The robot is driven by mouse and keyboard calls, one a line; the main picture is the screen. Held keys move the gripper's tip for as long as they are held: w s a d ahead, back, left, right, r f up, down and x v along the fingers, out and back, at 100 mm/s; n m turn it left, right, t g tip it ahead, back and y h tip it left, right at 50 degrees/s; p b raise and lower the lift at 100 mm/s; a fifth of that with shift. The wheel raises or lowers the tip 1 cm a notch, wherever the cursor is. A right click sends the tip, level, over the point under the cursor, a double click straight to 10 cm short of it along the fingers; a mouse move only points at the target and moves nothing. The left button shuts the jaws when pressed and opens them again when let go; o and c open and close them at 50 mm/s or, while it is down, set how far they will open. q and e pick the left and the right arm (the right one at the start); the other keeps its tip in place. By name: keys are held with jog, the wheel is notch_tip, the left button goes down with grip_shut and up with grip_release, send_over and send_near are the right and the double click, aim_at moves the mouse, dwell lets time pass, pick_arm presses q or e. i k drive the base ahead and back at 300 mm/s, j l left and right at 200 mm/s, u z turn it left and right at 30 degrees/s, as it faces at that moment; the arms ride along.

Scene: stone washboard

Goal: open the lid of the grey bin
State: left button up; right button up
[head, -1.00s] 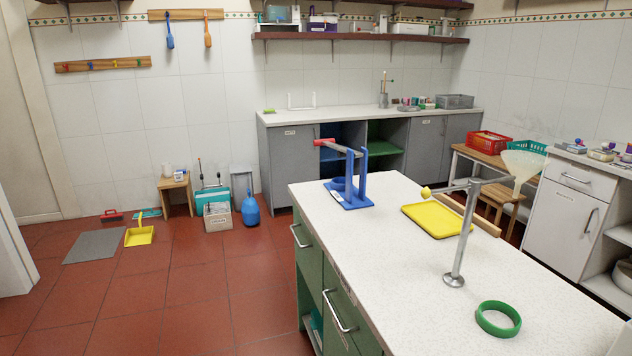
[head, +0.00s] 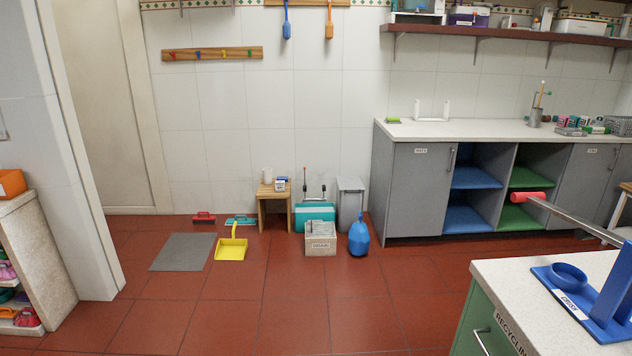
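A narrow grey bin (head: 350,205) stands on the red tile floor against the back wall, just left of the grey cabinets. Its top looks closed, with the lid lying flat across it. A blue rounded container (head: 359,236) stands in front of the bin and hides part of its lower front. Neither of my grippers shows in the head view.
A yellow dustpan (head: 231,249) and grey mat (head: 182,252) lie further left. The green-sided counter (head: 480,310) is at right; floor between is clear.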

aim_at(346, 183)
jog(key=i+u, duration=0.15)
jog(key=i, duration=2.1)
